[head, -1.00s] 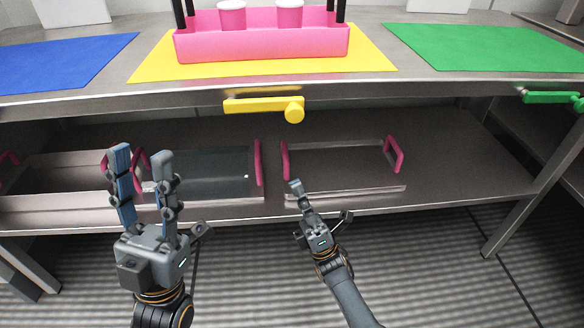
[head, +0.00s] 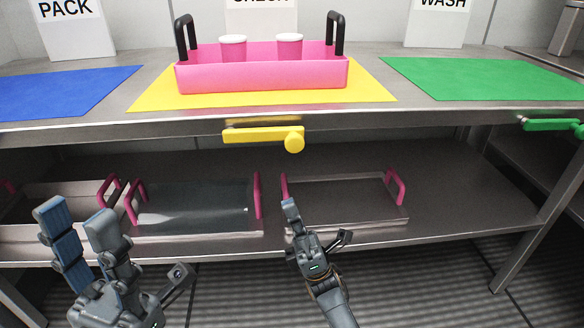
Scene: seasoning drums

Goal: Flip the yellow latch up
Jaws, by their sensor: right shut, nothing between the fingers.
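The yellow latch (head: 262,135) is on the front edge of the table, in the middle. Its bar lies level, pointing left from the round knob (head: 294,141) at its right end. My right gripper (head: 290,204) is below the latch, apart from it, in front of the lower shelf, with its fingers together and empty. My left gripper (head: 78,227) is at the lower left, with its two fingers apart and nothing between them. It is well away from the latch.
A pink caddy (head: 262,76) with two white-lidded cups stands on a yellow mat (head: 370,92). A blue mat (head: 60,92) and a green mat (head: 480,80) lie either side. A green latch (head: 552,125) is at the right. Trays with pink handles (head: 257,194) sit on the lower shelf.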

